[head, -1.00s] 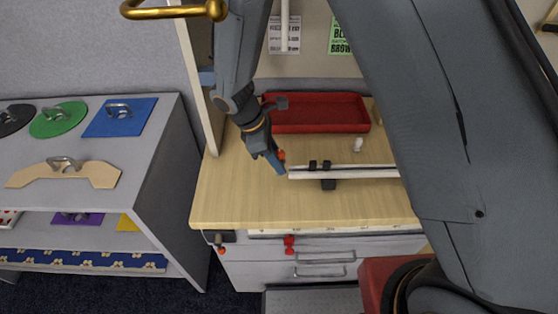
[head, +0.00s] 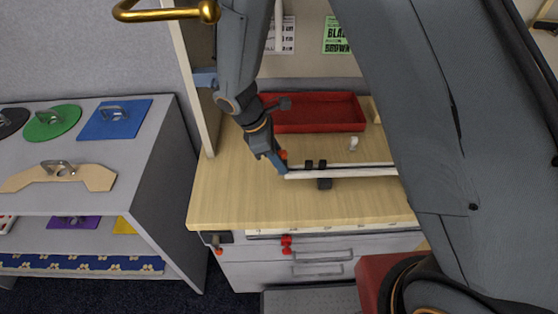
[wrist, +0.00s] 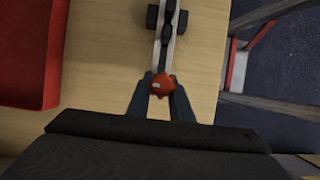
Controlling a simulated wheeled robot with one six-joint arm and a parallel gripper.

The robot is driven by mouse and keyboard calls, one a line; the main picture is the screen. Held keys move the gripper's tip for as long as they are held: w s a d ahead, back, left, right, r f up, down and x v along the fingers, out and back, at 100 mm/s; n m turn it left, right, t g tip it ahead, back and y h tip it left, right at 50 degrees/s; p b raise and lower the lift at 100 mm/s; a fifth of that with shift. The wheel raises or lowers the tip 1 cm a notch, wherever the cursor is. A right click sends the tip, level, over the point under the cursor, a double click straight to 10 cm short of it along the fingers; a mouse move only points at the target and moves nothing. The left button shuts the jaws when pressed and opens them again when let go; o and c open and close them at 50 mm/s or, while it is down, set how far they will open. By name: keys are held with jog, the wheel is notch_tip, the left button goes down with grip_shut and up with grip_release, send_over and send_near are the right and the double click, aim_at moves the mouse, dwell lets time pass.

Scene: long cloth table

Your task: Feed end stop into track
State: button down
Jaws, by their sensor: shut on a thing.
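The track (head: 345,172) is a pale rail lying across the wooden table, with black pieces (head: 316,164) on it and a dark support under it. It also shows in the wrist view (wrist: 158,58), running up from my gripper. My gripper (head: 281,163) is at the track's left end in the head view. In the wrist view, my gripper (wrist: 160,88) is shut on a small red-orange end stop (wrist: 161,82). The end stop is at the near end of the track; I cannot tell whether it is inside the channel. In the head view only a bit of it shows.
A red tray (head: 315,113) stands at the back of the table, left in the wrist view (wrist: 30,50). A small white piece (head: 353,144) stands between tray and track. The table front (head: 270,212) is clear.

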aim_at(283, 152)
jog(key=shift+d, duration=1.75)
jog(key=c, duration=1.5)
grip_release()
jog(key=b+v, duration=0.2)
jog(key=v, duration=0.5)
jog(key=shift+a+r, duration=0.15)
jog(key=shift+r, duration=0.2)
